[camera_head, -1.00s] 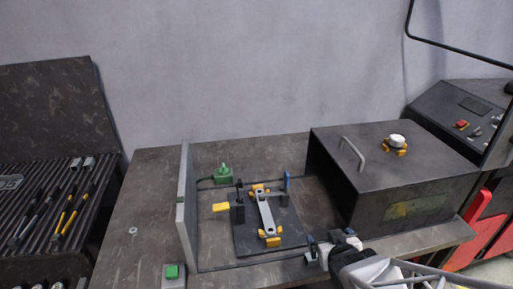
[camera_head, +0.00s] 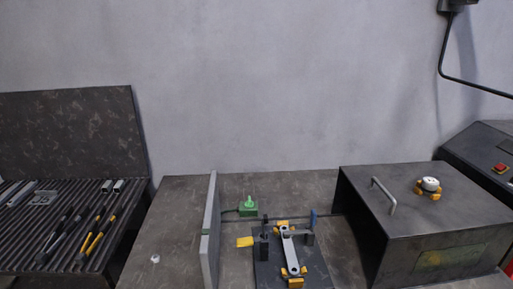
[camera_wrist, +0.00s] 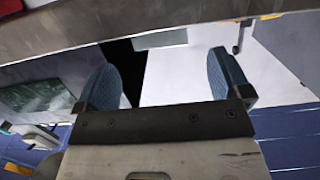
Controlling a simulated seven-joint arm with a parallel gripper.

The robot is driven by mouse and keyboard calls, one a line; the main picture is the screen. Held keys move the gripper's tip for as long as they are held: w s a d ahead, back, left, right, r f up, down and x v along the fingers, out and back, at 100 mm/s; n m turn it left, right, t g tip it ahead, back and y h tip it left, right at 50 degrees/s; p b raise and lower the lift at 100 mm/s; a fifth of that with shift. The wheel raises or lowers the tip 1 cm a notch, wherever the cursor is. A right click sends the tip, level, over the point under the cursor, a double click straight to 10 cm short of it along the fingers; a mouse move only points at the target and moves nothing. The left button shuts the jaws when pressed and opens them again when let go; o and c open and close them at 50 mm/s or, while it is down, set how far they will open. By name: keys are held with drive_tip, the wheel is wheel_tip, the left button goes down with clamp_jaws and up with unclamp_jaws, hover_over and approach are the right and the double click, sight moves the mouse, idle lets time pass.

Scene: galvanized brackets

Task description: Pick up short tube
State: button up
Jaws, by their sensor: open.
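My gripper (camera_wrist: 164,80) shows in the wrist view, with its two blue-padded fingers wide apart and nothing between them. It is out of the head view. I cannot identify the short tube for sure. A small pale round piece (camera_head: 155,258) lies on the bare left part of the table in the head view, too small to tell whether it is a tube. A grey bar-shaped bracket (camera_head: 289,251) lies in the fixture (camera_head: 265,275), among yellow supports. No tube can be made out in the wrist view.
An upright grey panel (camera_head: 211,235) stands left of the fixture. A green button box (camera_head: 248,208) is behind it, and a dark box with a handle (camera_head: 415,215) stands right. A ribbed rack (camera_head: 30,250) at the left holds several tools. Table around the round piece is clear.

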drive_tip(key=shift+w, duration=0.1)
drive_tip(key=shift+w+f, duration=0.2)
drive_tip(key=shift+w, duration=1)
drive_tip(key=shift+w, duration=0.15)
drive_tip(key=shift+w+a+f, duration=0.1)
drive_tip(key=shift+w+f, duration=0.1)
drive_tip(key=shift+w, duration=1)
drive_tip(key=shift+w+a+f, duration=0.1)
drive_tip(key=shift+w+f, duration=0.05)
drive_tip(key=shift+w, duration=1.05)
drive_tip(key=c, duration=1.1)
